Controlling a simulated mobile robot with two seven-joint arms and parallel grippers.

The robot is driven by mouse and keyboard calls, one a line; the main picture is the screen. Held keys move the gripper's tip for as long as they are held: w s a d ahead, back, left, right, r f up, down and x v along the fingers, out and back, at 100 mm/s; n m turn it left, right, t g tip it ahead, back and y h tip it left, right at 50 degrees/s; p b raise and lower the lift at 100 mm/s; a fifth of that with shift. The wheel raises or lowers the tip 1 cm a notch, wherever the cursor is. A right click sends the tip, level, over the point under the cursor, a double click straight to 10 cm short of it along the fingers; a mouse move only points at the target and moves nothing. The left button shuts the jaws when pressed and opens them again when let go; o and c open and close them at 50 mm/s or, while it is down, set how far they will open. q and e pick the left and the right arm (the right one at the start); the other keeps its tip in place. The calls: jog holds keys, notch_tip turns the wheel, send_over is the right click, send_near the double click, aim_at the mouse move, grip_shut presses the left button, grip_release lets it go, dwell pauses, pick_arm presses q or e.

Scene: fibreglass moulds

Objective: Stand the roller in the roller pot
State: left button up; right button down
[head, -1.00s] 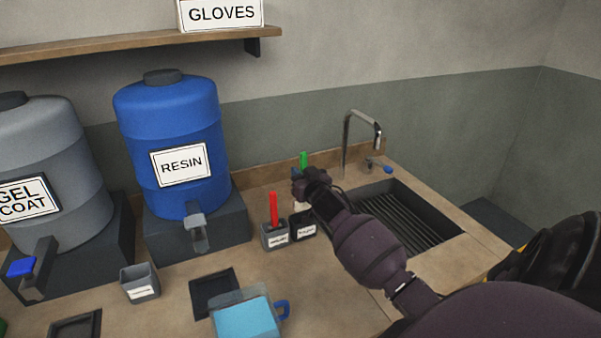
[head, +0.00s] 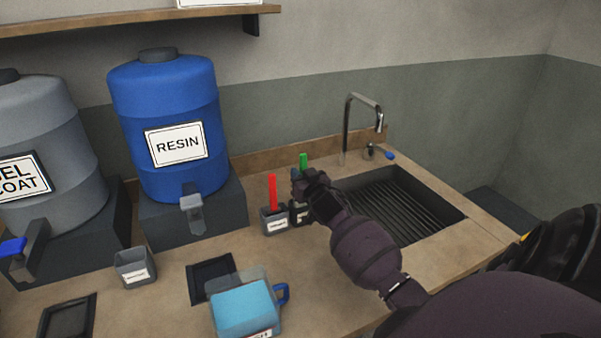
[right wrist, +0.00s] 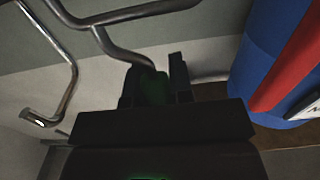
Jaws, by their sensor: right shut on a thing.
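My right gripper (head: 299,184) is shut on the roller, whose green handle (head: 303,160) sticks up above the fingers, upright. In the right wrist view a dark green part of the roller (right wrist: 150,88) sits between the fingers (right wrist: 154,85). The gripper is low over a small black pot (head: 299,213) with a white label too small to read, seemingly the roller pot. The roller's lower end is hidden behind my gripper and the pot; I cannot tell how deep it is. My left gripper is not in view.
A grey pot (head: 275,221) with a red-handled tool (head: 272,192) stands close left of the black pot. The sink (head: 410,208) and tap (head: 348,130) are to the right. The blue resin drum (head: 165,100) and a blue jug (head: 245,308) are to the left.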

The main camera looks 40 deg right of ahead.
jog(key=shift+f+b, duration=0.75)
jog(key=shift+f, duration=0.75)
jog(key=c, duration=0.9)
grip_release()
jog(key=v, duration=1)
jog(key=shift+s+a, duration=0.1)
jog(key=shift+s, duration=0.3)
